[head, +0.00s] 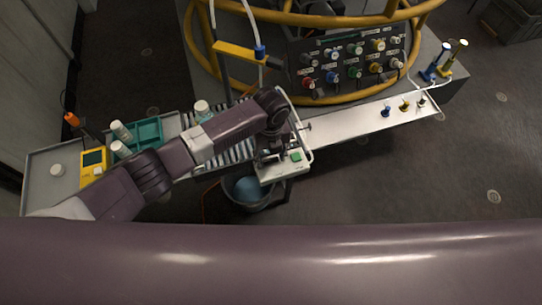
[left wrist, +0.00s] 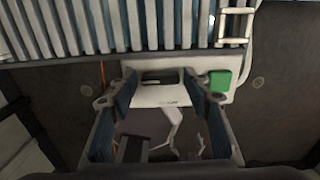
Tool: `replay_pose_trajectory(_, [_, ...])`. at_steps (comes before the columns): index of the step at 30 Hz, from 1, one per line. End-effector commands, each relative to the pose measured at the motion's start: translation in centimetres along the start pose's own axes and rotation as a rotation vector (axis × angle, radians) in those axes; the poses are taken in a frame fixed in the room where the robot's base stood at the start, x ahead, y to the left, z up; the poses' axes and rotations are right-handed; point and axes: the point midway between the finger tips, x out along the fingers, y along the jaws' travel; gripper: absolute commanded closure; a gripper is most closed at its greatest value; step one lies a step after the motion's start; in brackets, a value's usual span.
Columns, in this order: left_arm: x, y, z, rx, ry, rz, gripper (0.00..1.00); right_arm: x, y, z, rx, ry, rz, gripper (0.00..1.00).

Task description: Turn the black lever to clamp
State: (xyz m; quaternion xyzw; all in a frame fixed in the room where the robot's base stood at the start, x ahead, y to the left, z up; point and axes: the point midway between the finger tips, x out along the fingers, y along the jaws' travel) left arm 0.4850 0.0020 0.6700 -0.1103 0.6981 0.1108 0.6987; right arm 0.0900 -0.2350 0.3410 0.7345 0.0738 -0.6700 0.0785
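A white clamp box with a green button (head: 295,157) stands at the end of the striped rack, just right of my left arm. In the left wrist view the white box (left wrist: 150,97) lies ahead with its green button (left wrist: 220,81) at right. A dark bar (left wrist: 160,78) on its top, which may be the black lever, sits between my fingertips; I cannot tell its setting. My left gripper (left wrist: 160,88) is open around that bar, with a gap on both sides. In the head view the left gripper (head: 268,156) partly covers the box. My right gripper is not in view.
A blue-grey bucket (head: 248,190) stands below the box. The striped rack (head: 236,152) adjoins it, with a grey tray (head: 40,172) at left. A pale shelf (head: 360,122) runs right, under a connector panel (head: 350,62) and yellow rails (head: 240,91).

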Motion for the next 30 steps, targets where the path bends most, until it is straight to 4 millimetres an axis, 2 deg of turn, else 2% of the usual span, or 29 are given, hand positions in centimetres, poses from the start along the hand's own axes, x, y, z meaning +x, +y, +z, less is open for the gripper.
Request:
replay_pose_trajectory(1, [0.0,0.0,0.0,0.000,0.000,0.000,0.63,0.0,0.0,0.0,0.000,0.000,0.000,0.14])
replay_pose_trajectory(8, [0.0,0.0,0.0,0.000,0.000,0.000,0.88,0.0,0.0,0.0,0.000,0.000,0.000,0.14])
replay_pose_trajectory(19, [-0.2,0.0,-0.2,-0.063,0.003,0.000,0.88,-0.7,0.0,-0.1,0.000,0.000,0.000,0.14])
replay_pose_trajectory(30, [-0.3,-0.1,-0.6,-0.347,0.004,0.001,0.88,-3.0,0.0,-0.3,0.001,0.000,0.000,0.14])
